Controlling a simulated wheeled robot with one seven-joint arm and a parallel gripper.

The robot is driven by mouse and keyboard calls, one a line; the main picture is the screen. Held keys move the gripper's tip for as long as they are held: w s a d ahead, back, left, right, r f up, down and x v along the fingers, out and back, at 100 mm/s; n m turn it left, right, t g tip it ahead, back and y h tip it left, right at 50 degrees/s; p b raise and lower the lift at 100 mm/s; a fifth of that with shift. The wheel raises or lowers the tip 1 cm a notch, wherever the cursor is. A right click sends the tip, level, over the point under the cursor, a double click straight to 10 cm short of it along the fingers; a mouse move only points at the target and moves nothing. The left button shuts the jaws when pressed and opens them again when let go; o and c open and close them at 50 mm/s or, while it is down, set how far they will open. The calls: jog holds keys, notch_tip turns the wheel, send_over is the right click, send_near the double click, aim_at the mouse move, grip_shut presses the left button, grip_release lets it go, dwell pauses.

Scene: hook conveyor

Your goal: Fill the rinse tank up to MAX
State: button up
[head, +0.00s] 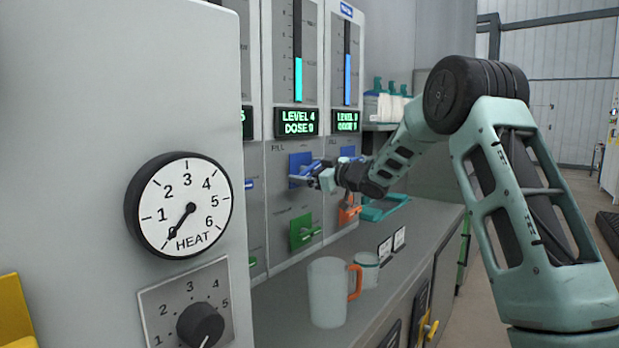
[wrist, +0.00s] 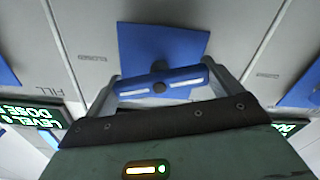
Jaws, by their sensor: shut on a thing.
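My gripper (head: 318,178) is shut on the blue fill handle (head: 303,180) of the middle visible tank panel. In the wrist view the two fingers (wrist: 162,83) close on the ends of the blue handle bar (wrist: 158,84), which lies across in front of a blue plate (wrist: 162,48). Above this panel a level gauge (head: 298,80) shows a cyan column about half way up. Its display (head: 297,122) reads LEVEL 4 and a dose that looks like 0. A green handle (head: 304,231) sits below. I cannot read which tank is the rinse tank.
The right panel has a blue gauge (head: 348,78), its own display (head: 346,121) and an orange handle (head: 348,212). A heat dial (head: 185,206) is at left.

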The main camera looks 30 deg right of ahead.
jog(key=n+b, duration=0.2)
jog(key=n, duration=0.1)
jog(key=n+b, duration=0.1)
jog(key=shift+f+n, duration=0.25)
jog(key=shift+n, duration=0.05)
jog(key=shift+n+b, duration=1.6)
jog(key=shift+n, duration=0.3)
jog(key=shift+r, duration=0.1)
jog(key=o, duration=0.7)
jog(key=v, duration=1.7)
jog(key=shift+s, duration=0.25)
jog(key=shift+r, duration=0.1)
